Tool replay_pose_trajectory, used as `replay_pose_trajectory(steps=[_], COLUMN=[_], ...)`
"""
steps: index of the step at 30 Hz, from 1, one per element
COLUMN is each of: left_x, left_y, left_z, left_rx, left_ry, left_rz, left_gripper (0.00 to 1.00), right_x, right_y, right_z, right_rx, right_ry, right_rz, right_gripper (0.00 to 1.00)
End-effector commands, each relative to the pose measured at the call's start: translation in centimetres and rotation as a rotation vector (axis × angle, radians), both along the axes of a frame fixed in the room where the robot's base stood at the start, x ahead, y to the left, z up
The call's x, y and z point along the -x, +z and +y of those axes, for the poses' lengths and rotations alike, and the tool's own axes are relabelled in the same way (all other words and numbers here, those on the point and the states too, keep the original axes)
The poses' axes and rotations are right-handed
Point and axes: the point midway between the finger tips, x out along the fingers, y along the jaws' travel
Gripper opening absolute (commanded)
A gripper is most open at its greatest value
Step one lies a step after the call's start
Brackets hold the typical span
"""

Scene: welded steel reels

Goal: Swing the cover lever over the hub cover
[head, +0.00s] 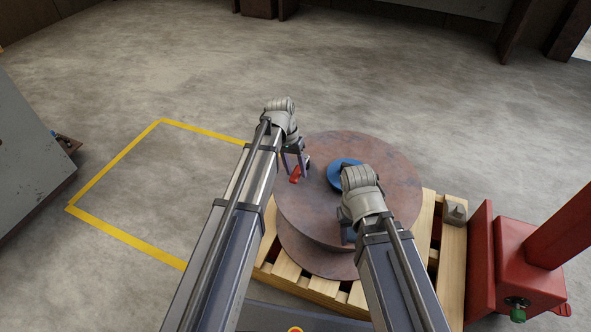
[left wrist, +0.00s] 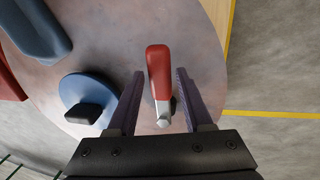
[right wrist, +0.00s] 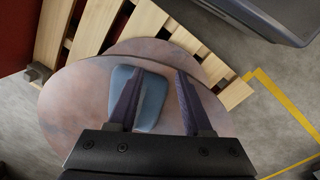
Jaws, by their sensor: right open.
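The steel reel (head: 395,170) lies flat, with the round blue hub cover (head: 341,170) at its centre. In the left wrist view the hub cover (left wrist: 72,88) has a dark knob. The red cover lever (head: 295,174) stands beside the cover, apart from it; its red grip (left wrist: 158,65) and pale lower end show in the left wrist view. My left gripper (head: 297,163) is open, its fingers either side of the lever with gaps. My right gripper (head: 348,238) is open over the reel's near side; a blue-grey block (right wrist: 152,100) shows between and below its fingers, contact unclear.
The reel rests on a wooden pallet (head: 453,255). A red steel post with a base (head: 525,265) stands to the right. A yellow-marked floor area (head: 140,190) at left is bare. A grey cabinet (head: 25,150) stands at far left.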

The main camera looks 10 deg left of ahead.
Motion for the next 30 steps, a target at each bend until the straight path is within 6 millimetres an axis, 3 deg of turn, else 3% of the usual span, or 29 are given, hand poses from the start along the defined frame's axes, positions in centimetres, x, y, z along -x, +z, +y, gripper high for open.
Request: replay_pose_trajectory(steps=[2, 13, 30], left_x=[0.00, 0.00, 0.00], left_y=[0.00, -0.01, -0.01], left_z=[0.00, 0.00, 0.01], left_rx=[0.000, 0.000, 0.000], left_ry=[0.000, 0.000, 0.000], left_rz=[0.000, 0.000, 0.000], left_gripper=[0.40, 0.00, 0.00], right_x=[0.00, 0.00, 0.00], right_y=[0.00, -0.01, -0.01], right_z=[0.00, 0.00, 0.00], right_rx=[0.000, 0.000, 0.000], right_ry=[0.000, 0.000, 0.000], right_rz=[0.000, 0.000, 0.000], right_gripper=[0.50, 0.50, 0.50])
